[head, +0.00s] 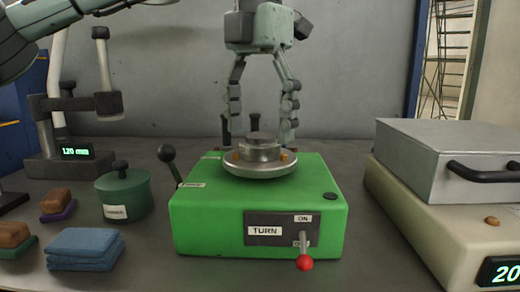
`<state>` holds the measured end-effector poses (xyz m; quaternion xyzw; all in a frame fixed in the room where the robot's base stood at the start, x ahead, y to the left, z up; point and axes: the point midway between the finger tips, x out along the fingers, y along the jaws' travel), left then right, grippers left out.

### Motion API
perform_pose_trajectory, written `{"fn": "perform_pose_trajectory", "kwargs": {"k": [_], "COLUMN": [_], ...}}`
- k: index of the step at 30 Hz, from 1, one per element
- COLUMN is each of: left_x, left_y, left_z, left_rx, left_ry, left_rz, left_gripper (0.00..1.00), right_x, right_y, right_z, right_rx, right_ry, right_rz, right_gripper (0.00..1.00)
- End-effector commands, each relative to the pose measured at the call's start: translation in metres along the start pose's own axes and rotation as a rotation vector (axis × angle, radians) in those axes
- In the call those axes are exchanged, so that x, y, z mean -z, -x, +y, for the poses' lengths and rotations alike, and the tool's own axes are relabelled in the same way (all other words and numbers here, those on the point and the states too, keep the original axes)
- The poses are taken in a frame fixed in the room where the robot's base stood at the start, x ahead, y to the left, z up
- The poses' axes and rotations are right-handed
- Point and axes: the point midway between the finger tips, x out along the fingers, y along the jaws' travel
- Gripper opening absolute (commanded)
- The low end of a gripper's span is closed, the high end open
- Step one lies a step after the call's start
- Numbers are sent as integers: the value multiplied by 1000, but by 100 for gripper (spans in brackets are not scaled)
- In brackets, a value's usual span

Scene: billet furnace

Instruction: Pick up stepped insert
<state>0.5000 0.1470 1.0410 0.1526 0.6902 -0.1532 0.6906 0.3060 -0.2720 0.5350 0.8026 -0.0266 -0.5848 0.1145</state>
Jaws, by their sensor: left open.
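The stepped insert, a round silver metal piece with a narrower upper step (261,147), sits on the round metal plate (262,168) on top of the green machine labelled TURN (190,220). My left gripper (262,122) points down over the plate. My right gripper is not in view.
A black-knobbed lever (169,160) and a red-knobbed switch (304,255) stick out of the machine. A lidded green pot (123,193), folded blue cloths (85,249) and a display stand (75,165) are left. A grey-lidded box (445,150) stands right.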

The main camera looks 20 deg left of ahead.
Motion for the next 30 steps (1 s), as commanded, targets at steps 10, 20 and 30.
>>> {"fn": "perform_pose_trajectory", "kwargs": {"k": [10,20,30], "left_x": [0,0,0], "left_y": [-11,-11,-10], "left_z": [0,0,0], "left_rx": [0,0,0], "left_ry": [0,0,0], "left_rz": [0,0,-2], "left_gripper": [77,37,0], "right_x": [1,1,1], "right_y": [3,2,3], "right_z": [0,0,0], "right_rx": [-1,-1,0], "right_ry": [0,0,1], "right_rz": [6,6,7], "right_gripper": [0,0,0]}}
